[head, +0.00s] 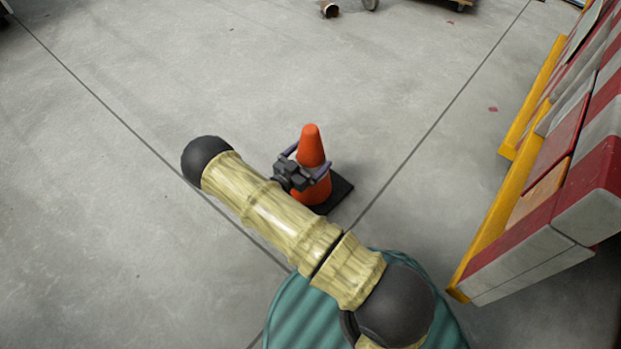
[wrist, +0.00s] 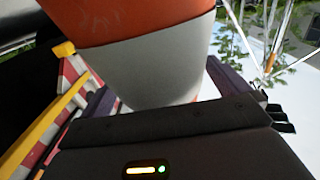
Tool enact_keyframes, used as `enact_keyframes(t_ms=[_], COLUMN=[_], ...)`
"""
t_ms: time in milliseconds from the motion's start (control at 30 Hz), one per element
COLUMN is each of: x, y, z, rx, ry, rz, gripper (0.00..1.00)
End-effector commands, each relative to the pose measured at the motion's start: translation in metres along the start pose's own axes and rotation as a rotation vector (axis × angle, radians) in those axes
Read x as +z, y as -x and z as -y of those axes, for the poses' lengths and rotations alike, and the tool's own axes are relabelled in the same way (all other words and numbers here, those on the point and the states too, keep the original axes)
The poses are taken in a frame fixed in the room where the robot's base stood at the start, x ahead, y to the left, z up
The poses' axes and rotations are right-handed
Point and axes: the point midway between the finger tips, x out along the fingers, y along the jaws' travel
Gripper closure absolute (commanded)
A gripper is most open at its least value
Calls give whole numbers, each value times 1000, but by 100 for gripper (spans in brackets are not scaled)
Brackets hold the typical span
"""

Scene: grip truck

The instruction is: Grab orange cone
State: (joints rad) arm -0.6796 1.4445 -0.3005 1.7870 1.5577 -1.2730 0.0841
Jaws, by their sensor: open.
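The orange cone (head: 311,148) stands upright on its dark square base (head: 341,192) on the floor, in the middle of the head view. My gripper (head: 312,158) is at the cone's mid-height, with one finger on each side of it. The jaws are open around the cone. In the wrist view the cone's orange and whitish bands (wrist: 145,70) fill the space between the two dark fingers. I cannot tell whether either finger touches it. The gripper body hides part of the cone's near side in the head view.
A red-and-white striped barrier (head: 570,190) with yellow edging stands at the right. It also shows at the left of the wrist view (wrist: 75,85). The grey floor left of and beyond the cone is clear.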

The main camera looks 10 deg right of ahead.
Motion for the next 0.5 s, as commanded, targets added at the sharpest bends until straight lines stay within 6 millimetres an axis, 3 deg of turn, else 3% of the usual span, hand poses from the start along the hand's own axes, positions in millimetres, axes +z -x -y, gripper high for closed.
enact_keyframes(t_ms=[500], x=[-1], y=[-8], z=[0], rx=[-1], ry=[-1], rz=[0], gripper=[0])
